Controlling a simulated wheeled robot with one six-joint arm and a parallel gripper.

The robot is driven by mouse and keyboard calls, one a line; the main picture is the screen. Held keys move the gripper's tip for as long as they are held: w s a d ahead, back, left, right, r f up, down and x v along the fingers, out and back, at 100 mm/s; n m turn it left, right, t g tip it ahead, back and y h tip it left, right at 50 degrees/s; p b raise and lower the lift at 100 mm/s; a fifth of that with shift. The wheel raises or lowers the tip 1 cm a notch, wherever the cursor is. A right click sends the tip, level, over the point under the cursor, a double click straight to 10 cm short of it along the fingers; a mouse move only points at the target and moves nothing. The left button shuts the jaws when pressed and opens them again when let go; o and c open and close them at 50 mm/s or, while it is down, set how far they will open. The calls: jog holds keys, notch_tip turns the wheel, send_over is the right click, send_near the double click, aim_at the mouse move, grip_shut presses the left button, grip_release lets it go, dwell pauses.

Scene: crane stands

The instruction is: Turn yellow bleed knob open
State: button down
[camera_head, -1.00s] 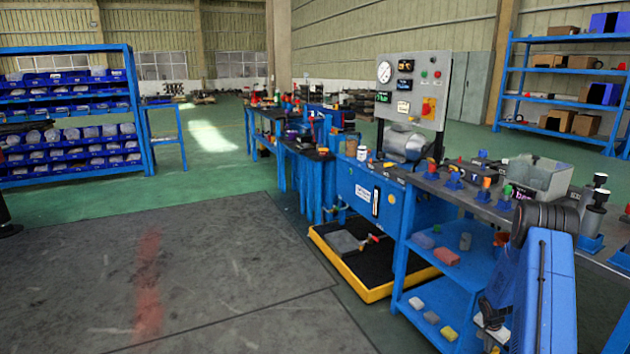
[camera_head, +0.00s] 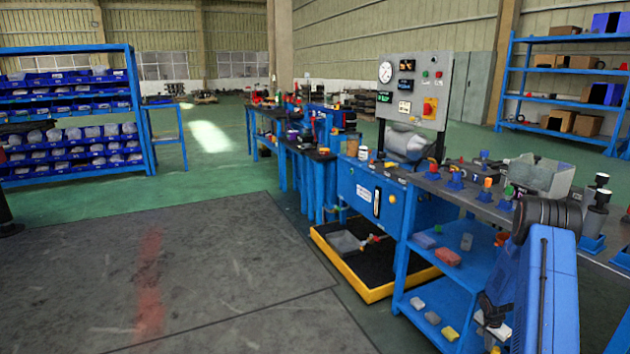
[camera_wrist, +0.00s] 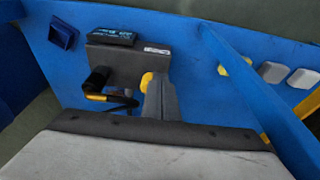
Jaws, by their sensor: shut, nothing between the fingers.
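In the wrist view a yellow knob (camera_wrist: 147,80) shows beside a dark grey block with a small display (camera_wrist: 115,38). A black lever with a yellow end (camera_wrist: 96,88) stands left of the knob. My gripper (camera_wrist: 161,82) is shut and empty, its grey fingers just right of the knob and overlapping its edge in the picture. I cannot tell whether they touch it. In the head view my blue arm reaches down at the right, and the knob cannot be made out there.
The block sits on a blue surface. A blue bar (camera_wrist: 255,90) runs diagonally to its right, with pale blocks (camera_wrist: 273,72) beyond. In the head view a blue bench (camera_head: 400,262) carries many small parts, and a yellow-edged tray (camera_head: 372,291) lies on the floor. Open floor is at left.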

aim_at(496, 352)
jog(key=v, duration=0.2)
jog(key=d+v, duration=0.1)
jog(key=v, duration=0.1)
jog(key=shift+w+r, duration=0.15)
jog(key=shift+r, duration=0.1)
jog(key=shift+s+d+f, duration=0.25)
jog(key=shift+s+f, duration=0.15)
jog(key=shift+f, duration=0.6)
jog(key=shift+s+d+f, duration=0.3)
jog(key=shift+s+f, duration=0.1)
jog(key=shift+f, duration=0.6)
jog(key=shift+s+d+f, duration=0.25)
jog(key=shift+s+f, duration=0.2)
jog(key=shift+f, duration=0.55)
jog(key=shift+w+a, duration=0.25)
jog(key=shift+w, duration=0.25)
jog(key=shift+w+a, duration=0.2)
jog(key=shift+w, duration=0.25)
jog(key=shift+w, duration=0.35)
jog(key=shift+a, duration=0.1)
